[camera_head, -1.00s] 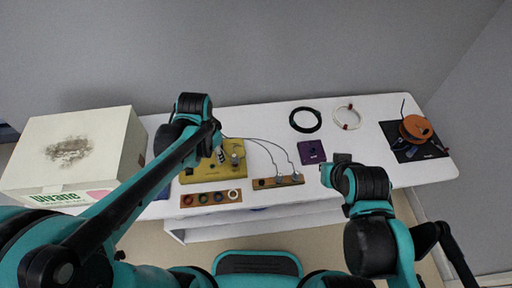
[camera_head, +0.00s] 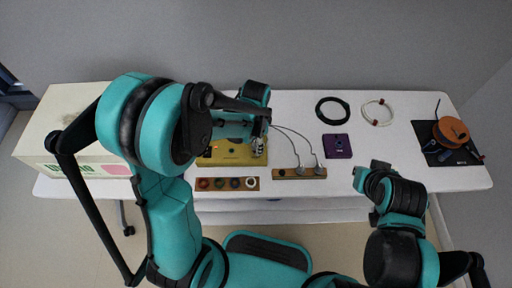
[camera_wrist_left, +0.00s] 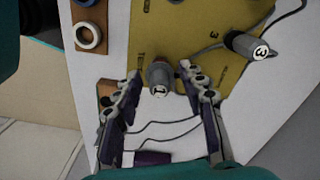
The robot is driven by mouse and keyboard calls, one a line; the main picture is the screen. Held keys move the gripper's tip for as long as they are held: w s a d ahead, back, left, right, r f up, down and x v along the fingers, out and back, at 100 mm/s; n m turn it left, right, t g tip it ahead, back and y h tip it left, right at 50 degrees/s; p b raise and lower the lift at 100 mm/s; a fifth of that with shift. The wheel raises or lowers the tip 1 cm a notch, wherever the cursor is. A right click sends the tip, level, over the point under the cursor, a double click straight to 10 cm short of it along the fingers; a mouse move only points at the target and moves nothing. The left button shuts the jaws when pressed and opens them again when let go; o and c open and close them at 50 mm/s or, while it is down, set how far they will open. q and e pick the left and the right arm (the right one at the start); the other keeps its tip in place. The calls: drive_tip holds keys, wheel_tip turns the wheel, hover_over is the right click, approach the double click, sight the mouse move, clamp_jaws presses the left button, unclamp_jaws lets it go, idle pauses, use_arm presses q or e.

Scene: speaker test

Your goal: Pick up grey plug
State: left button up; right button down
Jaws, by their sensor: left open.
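A grey plug marked 1 (camera_wrist_left: 160,79) stands in the yellow box, between the spread fingertips of my left gripper (camera_wrist_left: 160,73) in the left wrist view. The gripper is open; I cannot tell whether a finger touches the plug. A second grey plug marked 3 (camera_wrist_left: 243,44) sits to the right on the same yellow box (camera_wrist_left: 200,25). In the head view my left gripper (camera_head: 258,148) is over the right end of the yellow box (camera_head: 228,153), partly hiding it. My right gripper (camera_head: 364,176) is near the table's front edge; its fingers are unclear.
A wooden strip with several coloured rings (camera_head: 227,184) and a strip with grey plugs and wires (camera_head: 298,173) lie in front. A purple block (camera_head: 337,146), black cable coil (camera_head: 345,104), white cable coil (camera_head: 388,104) and orange reel (camera_head: 453,130) lie right. A white box (camera_head: 60,120) stands left.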

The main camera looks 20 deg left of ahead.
use_arm(q)
drive_tip(key=c, duration=0.9)
drive_tip(key=shift+r+p, duration=0.45)
drive_tip(key=shift+r, duration=0.1)
drive_tip(key=r+p, duration=0.1)
drive_tip(key=r, duration=0.1)
drive_tip(key=d+r+p, duration=0.1)
drive_tip(key=r, duration=0.1)
drive_tip(key=shift+s, duration=0.1)
drive_tip(key=s+d+r+p, duration=0.1)
drive_tip(key=d+r+p, duration=0.2)
drive_tip(key=d+r, duration=0.3)
drive_tip(key=d, duration=0.4)
drive_tip(key=shift+s+d, duration=0.25)
drive_tip(key=shift+d, duration=0.05)
drive_tip(key=shift+r, duration=0.1)
